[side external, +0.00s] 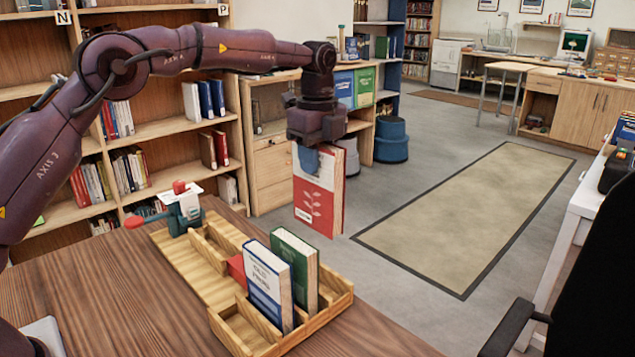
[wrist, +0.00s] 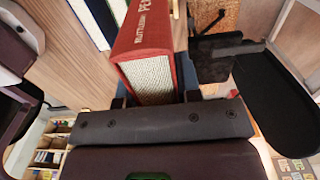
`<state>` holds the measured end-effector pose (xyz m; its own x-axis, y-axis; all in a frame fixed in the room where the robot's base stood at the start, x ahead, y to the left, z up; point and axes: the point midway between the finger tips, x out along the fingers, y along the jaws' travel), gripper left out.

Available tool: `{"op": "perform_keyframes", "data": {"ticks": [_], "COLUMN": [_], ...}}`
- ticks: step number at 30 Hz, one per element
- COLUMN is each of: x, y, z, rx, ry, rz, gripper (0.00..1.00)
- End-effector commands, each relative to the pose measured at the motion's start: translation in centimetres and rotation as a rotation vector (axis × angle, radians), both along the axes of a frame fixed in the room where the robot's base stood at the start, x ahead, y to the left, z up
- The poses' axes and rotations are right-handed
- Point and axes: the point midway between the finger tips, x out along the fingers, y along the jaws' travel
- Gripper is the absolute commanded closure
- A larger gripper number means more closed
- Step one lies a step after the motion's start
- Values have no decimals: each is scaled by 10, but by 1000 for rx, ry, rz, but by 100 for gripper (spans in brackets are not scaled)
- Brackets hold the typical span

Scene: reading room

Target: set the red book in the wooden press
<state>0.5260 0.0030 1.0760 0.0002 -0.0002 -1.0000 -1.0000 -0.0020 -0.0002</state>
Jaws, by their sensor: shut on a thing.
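My gripper (side external: 318,148) is shut on the top of the red book (side external: 316,205), which has a white and red front with a leaf design. The book hangs upright in the air beyond the wooden press (side external: 187,268), apart from it. In the wrist view the red book (wrist: 143,35) shows its spine and page edges between my gripper's fingers (wrist: 155,98). The press is a pale wooden frame with slots on the table. A white and blue book (side external: 266,286) and a green book (side external: 296,262) stand in it. The book partly hides the floor behind it.
A teal device with a red knob and handle (side external: 183,207) sits at the press's far left end. A red piece (side external: 237,270) lies in the frame beside the white and blue book. The wooden table (side external: 110,290) has bare room at left. Bookshelves stand behind.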

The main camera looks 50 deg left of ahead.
Motion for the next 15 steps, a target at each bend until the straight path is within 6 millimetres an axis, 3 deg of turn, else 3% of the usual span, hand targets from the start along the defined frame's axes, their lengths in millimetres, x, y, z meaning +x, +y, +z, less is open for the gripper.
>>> {"op": "perform_keyframes", "data": {"ticks": [5, 11, 15], "x": [-2, -24, -50], "y": [34, 119, 179], "z": [11, -1, -17], "rx": [2, 0, -5], "ry": [-4, 24, 33], "rz": [63, 205, 245], "gripper": [100, 100, 100]}}
